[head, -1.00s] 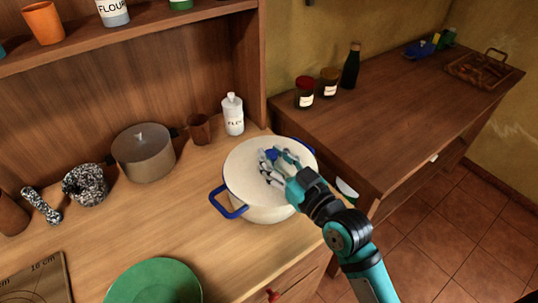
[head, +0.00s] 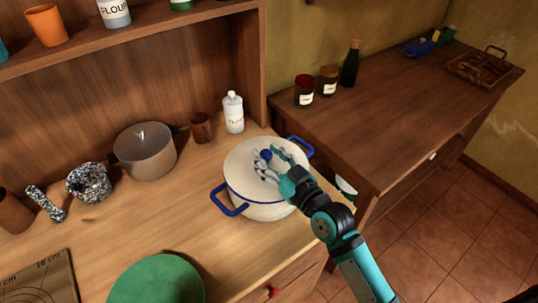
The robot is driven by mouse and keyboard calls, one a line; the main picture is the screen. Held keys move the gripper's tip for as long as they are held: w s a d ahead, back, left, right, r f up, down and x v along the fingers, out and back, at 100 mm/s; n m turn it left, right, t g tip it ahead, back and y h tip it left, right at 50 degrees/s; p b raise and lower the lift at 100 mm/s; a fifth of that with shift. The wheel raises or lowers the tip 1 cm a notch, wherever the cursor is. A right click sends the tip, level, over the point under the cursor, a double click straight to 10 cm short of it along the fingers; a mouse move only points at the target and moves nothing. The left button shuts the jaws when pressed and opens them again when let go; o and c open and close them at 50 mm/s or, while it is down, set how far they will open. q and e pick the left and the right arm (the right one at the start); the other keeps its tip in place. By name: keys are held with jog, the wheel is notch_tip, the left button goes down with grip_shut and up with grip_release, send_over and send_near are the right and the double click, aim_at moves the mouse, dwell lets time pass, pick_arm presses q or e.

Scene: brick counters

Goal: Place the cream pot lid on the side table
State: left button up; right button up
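The cream pot lid (head: 243,165) lies flat on a cream pot (head: 262,208) with blue handles, at the right end of the wooden counter. The lid has a round blue knob (head: 266,155) in its middle. My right gripper (head: 267,158) reaches in from the lower right over the lid. Its fingers are apart, with the knob between or just beyond the tips; contact is not clear. The gripper hides part of the lid's right side. The side table (head: 400,115) is the dark wooden one at the right. My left gripper is not in view.
Two jars (head: 304,90) and a dark bottle (head: 350,64) stand along the side table's wall side. A brown tray (head: 483,68) and blue item (head: 418,47) are at its far end. Its middle and front are clear. A white bottle (head: 233,113) stands behind the pot.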

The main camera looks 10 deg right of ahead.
jog(key=shift+o, duration=0.6)
